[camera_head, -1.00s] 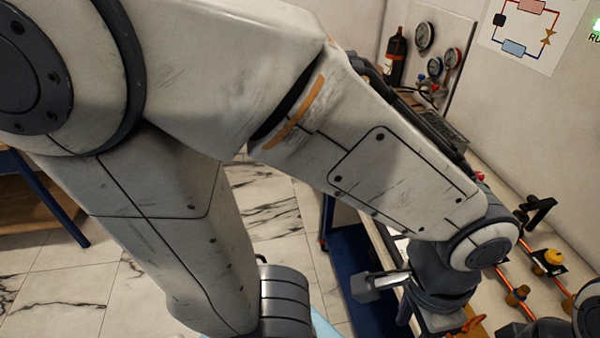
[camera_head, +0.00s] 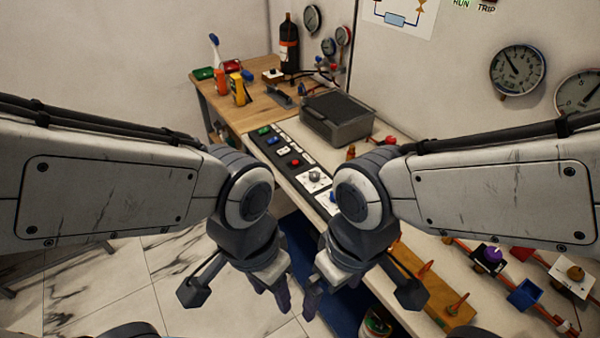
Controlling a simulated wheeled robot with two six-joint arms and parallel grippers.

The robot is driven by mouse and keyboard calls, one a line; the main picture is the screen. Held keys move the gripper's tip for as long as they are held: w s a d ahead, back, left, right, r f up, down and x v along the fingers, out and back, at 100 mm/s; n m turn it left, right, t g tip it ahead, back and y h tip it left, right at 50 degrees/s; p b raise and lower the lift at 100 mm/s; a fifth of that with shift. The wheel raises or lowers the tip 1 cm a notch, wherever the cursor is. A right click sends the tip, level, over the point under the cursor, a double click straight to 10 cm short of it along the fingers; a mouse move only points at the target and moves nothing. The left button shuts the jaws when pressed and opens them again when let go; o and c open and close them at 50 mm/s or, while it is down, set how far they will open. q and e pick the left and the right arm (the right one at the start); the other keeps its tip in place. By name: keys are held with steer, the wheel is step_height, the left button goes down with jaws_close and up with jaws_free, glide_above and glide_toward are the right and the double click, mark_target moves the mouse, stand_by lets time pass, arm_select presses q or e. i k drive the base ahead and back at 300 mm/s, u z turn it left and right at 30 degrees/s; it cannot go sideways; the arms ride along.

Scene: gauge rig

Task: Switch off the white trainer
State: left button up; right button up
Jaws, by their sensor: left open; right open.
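A dark control strip runs along the bench front, with a green switch (camera_head: 263,131), a blue switch (camera_head: 272,141), a small white switch (camera_head: 284,150), a red button (camera_head: 295,161) and a white plate with a round knob (camera_head: 316,178). I cannot tell which part is the white trainer, and my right wrist hides the strip's near end. My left gripper (camera_head: 273,284) is open and empty, pointing down in front of the bench. My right gripper (camera_head: 320,288) is open and empty close beside it. Neither touches the strip.
A dark grey box (camera_head: 337,118) stands behind the strip. A wooden table (camera_head: 240,115) at the back holds a dark bottle (camera_head: 289,48) and several small items. Pipes with a purple knob (camera_head: 489,255) and a wooden board (camera_head: 440,295) lie at right. Wall gauges (camera_head: 518,70) hang above.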

mark_target(282, 151)
steer(key=z, duration=0.15)
steer(key=k, duration=0.4)
steer(key=z, duration=0.6)
steer(key=k, duration=0.95)
steer(key=i, duration=0.35)
steer(key=u, duration=0.85)
steer(key=i, duration=1.4)
steer(key=z, duration=0.7)
